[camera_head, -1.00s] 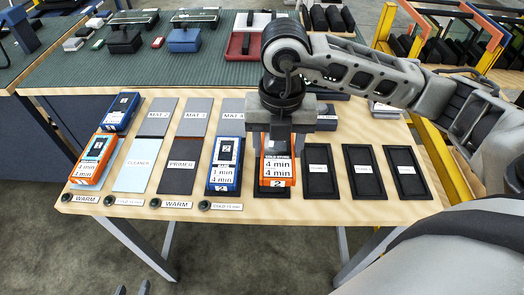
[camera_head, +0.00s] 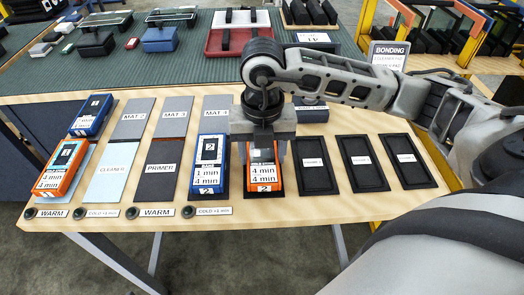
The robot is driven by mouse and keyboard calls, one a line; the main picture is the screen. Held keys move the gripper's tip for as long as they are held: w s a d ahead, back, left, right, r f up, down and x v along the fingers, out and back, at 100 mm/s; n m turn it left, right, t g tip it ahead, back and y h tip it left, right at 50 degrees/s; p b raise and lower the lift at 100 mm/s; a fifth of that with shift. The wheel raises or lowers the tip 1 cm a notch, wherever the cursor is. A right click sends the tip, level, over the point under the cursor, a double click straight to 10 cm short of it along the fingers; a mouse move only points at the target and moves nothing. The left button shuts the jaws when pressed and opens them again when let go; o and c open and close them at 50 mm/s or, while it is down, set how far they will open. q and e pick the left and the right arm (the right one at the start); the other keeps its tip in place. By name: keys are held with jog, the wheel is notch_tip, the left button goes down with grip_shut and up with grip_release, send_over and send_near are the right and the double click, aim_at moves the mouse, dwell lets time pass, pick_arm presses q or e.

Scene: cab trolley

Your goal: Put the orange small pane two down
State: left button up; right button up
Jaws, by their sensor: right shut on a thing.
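The orange block (camera_head: 264,181) has a white face reading "4 min 4 min" and a 2 on its front end. It lies at the front of the wooden table, at or just over a dark slot tray, its front edge level with the blue block's. I cannot tell whether it rests fully. My right gripper (camera_head: 263,146) points down from above and is shut on its far part, hiding that end. My left gripper is not in view.
A blue block (camera_head: 209,165) labelled 2 lies close on the left. An empty black tray (camera_head: 315,166) is close on the right, with more beyond. Another orange block (camera_head: 63,168) and blue block (camera_head: 91,116) are at the far left. A "BONDING" sign (camera_head: 389,54) stands behind.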

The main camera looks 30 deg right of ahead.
aim_at(262, 155)
jog(key=o, duration=0.7)
jog(key=shift+f, duration=0.2)
jog(key=o, duration=0.4)
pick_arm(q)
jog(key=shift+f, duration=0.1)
pick_arm(e)
jog(key=shift+r, duration=0.1)
jog(key=shift+r, duration=0.2)
pick_arm(q)
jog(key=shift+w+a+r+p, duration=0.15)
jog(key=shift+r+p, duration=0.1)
jog(key=shift+p, duration=0.4)
pick_arm(e)
notch_tip(262, 155, up, 12)
